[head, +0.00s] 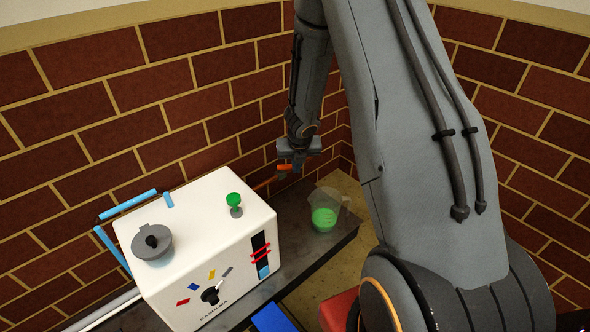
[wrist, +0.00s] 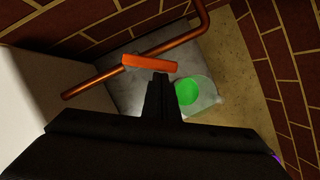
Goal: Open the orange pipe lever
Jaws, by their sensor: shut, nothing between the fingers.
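The orange pipe lever (wrist: 150,66) lies across a copper pipe (wrist: 105,82) in the wrist view, at an angle to the pipe. In the head view the orange lever (head: 285,166) shows as a small piece just beside my gripper (head: 297,158). In the wrist view my gripper (wrist: 161,80) is shut and empty. Its fingertips are right at the lever's lower edge, near its right half; I cannot tell whether they touch it. The fingers hide a little of what lies under the lever.
A white machine (head: 200,240) with a green knob (head: 235,199) and a grey lid (head: 152,241) stands on the dark counter (head: 290,255). A clear jug with green liquid (head: 324,218) stands at the counter's right end. Brick walls (head: 180,105) close in behind the pipe.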

